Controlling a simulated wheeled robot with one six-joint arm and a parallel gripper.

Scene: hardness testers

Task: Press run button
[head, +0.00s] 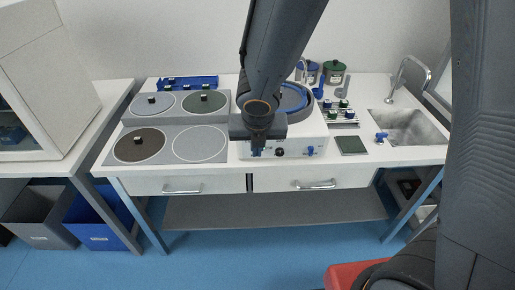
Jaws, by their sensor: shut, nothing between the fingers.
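A white machine (312,130) with a round blue-ringed bowl (304,112) stands on the bench, partly hidden behind my arm. Its front panel carries a dark round knob (280,152) and small blue parts (310,151) to the right. I cannot tell which of these is the run button, and part of the panel is covered by my gripper. My gripper (257,152) is shut and empty, pointing down at the left part of the machine's front. I cannot tell whether it touches the panel.
Left on the bench is a grey plate (177,131) with several round discs. To the right are a small rack (340,114), a dark green pad (351,145) and a sink (414,127) with a faucet. Green and blue jars (334,72) stand behind. Drawers (315,180) lie below.

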